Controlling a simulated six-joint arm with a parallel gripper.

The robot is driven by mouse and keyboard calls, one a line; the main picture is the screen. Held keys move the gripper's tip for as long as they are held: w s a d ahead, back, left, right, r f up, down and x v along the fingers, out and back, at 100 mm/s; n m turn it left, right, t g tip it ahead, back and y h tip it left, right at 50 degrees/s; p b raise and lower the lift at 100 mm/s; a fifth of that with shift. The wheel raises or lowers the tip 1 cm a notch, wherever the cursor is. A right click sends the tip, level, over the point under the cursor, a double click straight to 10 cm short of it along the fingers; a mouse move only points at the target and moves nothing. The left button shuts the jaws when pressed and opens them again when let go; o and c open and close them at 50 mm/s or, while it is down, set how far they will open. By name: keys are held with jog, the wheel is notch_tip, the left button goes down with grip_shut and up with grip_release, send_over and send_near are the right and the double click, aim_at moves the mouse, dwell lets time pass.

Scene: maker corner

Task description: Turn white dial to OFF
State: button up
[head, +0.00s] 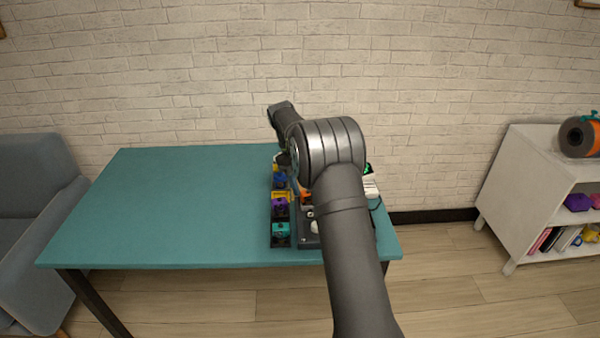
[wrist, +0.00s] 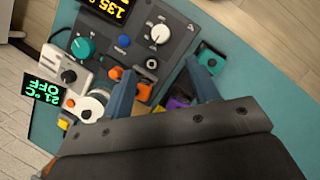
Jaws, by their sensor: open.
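The white dial (wrist: 160,33) shows in the wrist view on a dark grey control panel (wrist: 178,52), with small marks around it. The marks are too small to read, so its setting is unclear. My gripper (wrist: 160,66) is open. Its two blue-grey fingers reach toward the panel, with the dial beyond their tips and apart from them. In the head view my arm hides the gripper and most of the panel.
The panel also has a teal dial (wrist: 83,47), an orange button (wrist: 116,72) and an amber display (wrist: 108,9). A green-lit display (wrist: 42,90) stands beside it. Small coloured items sit in black bins (head: 280,240). The left of the teal table (head: 150,210) is clear.

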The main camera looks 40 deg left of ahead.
jog(key=shift+v, duration=1.65)
jog(key=shift+f, duration=0.1)
jog(key=x, duration=1.7)
jog(key=shift+d+f, duration=0.1)
jog(key=shift+d, duration=0.05)
